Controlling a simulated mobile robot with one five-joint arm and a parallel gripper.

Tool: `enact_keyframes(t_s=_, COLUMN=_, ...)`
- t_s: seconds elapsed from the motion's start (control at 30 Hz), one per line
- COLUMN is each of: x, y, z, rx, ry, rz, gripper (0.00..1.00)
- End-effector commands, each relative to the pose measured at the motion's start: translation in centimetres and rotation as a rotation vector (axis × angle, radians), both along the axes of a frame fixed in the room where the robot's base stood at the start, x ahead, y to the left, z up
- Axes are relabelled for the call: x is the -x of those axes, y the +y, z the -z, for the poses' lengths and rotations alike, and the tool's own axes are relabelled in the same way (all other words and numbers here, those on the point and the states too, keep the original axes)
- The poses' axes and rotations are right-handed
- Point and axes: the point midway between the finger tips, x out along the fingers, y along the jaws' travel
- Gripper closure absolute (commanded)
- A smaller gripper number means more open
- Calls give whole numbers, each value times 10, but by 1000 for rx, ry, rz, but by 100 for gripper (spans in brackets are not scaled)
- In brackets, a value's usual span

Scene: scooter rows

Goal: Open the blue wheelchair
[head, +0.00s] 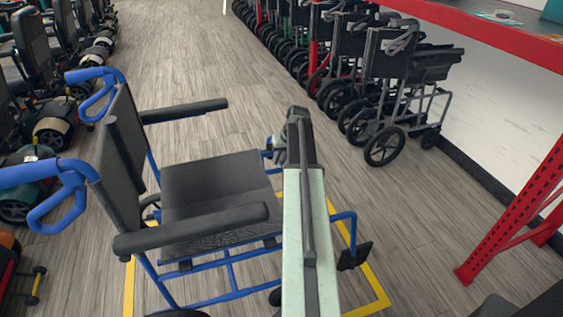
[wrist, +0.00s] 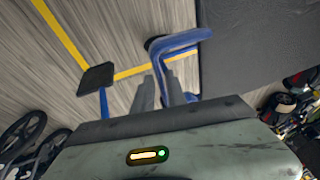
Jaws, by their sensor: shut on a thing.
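The blue wheelchair (head: 215,185) stands upright on the floor, with a blue tube frame, black seat, black backrest and two black armrests. Its seat is spread flat and its armrests stand well apart. In the wrist view its seat (wrist: 255,40) fills the upper right, and a blue frame tube (wrist: 178,42) runs down to the jaws. My gripper (wrist: 160,90) is shut on this tube, at the front of the frame beside the seat. In the head view my gripper (head: 277,150) is at the seat's far front corner, and my arm hides part of the chair's front.
Yellow floor lines (head: 372,300) surround the wheelchair. A row of folded wheelchairs (head: 385,100) stands at the back right, and scooters (head: 55,125) line the left. A red rack post (head: 515,215) stands at the right. The aisle floor (head: 185,50) behind is clear.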

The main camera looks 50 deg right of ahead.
Motion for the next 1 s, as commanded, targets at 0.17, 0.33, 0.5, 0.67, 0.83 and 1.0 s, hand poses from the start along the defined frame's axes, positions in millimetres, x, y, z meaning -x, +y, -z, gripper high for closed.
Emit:
enact_keyframes(t_s=0.17, x=-2, y=0, z=2, rx=-1, ry=8, rz=-1, gripper=100)
enact_keyframes(t_s=0.33, x=-3, y=-1, z=2, rx=1, ry=5, rz=-1, gripper=75)
enact_keyframes(t_s=0.5, x=-3, y=-1, z=2, rx=1, ry=4, rz=-1, gripper=61)
enact_keyframes(t_s=0.67, x=-3, y=-1, z=2, rx=0, ry=4, rz=0, gripper=61)
enact_keyframes(t_s=0.83, x=0, y=-1, z=-9, rx=0, ry=4, rz=0, gripper=61)
enact_keyframes(t_s=1.0, x=8, y=-1, z=-36, rx=0, ry=4, rz=1, gripper=61)
